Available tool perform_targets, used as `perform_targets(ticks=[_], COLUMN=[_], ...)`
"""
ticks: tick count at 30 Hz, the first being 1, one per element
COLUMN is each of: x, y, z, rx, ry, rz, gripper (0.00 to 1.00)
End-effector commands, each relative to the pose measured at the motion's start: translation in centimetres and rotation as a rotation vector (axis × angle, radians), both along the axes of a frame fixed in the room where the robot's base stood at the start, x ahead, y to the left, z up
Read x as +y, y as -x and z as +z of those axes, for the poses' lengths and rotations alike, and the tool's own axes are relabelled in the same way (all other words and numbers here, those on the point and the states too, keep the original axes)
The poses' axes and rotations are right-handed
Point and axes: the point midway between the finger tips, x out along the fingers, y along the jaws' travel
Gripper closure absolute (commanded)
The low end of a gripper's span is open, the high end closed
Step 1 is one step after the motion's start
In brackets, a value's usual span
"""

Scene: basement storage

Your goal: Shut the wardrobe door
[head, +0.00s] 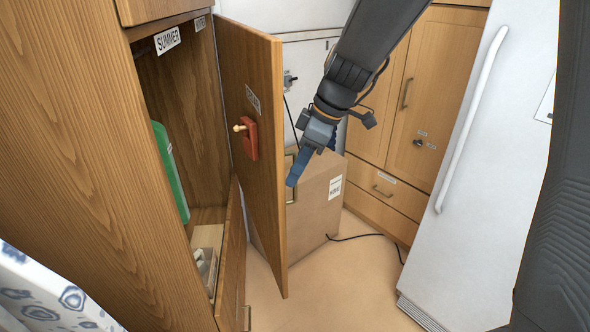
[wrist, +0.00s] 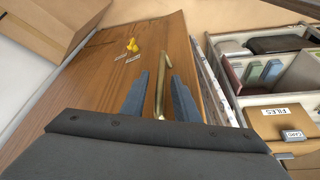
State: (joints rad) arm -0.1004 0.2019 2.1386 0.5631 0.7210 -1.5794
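The wooden wardrobe (head: 75,130) stands at the left, and its door (head: 262,130) stands wide open. The door's inner face, with a red piece on it, shows in the head view. My gripper (head: 293,181) is at the door's outer side, by its free edge. A brass handle (head: 291,192) shows partly past that edge. In the wrist view, the door (wrist: 100,85) fills the middle, and the brass handle (wrist: 161,85) stands between my gripper's two blue fingers (wrist: 160,90). The fingers are apart, with a visible gap on the right of the handle. Contact on the left is unclear.
A cardboard box (head: 319,200) stands on the floor behind the door. A white fridge (head: 490,160) is at the right, and wooden cabinets (head: 425,110) are at the back. A green object (head: 170,170) is inside the wardrobe. A dark cable lies on the floor.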

Motion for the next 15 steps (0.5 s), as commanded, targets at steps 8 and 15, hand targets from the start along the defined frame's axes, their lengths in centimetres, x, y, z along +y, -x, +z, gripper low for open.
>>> perform_targets(ticks=[8,15], x=[0.4,0.39], y=[-0.12,-0.11], z=[-1.08,-1.08], rx=[0.0,0.0], ry=[0.0,0.001], rz=[-0.002,-0.002], gripper=[0.72,0.84])
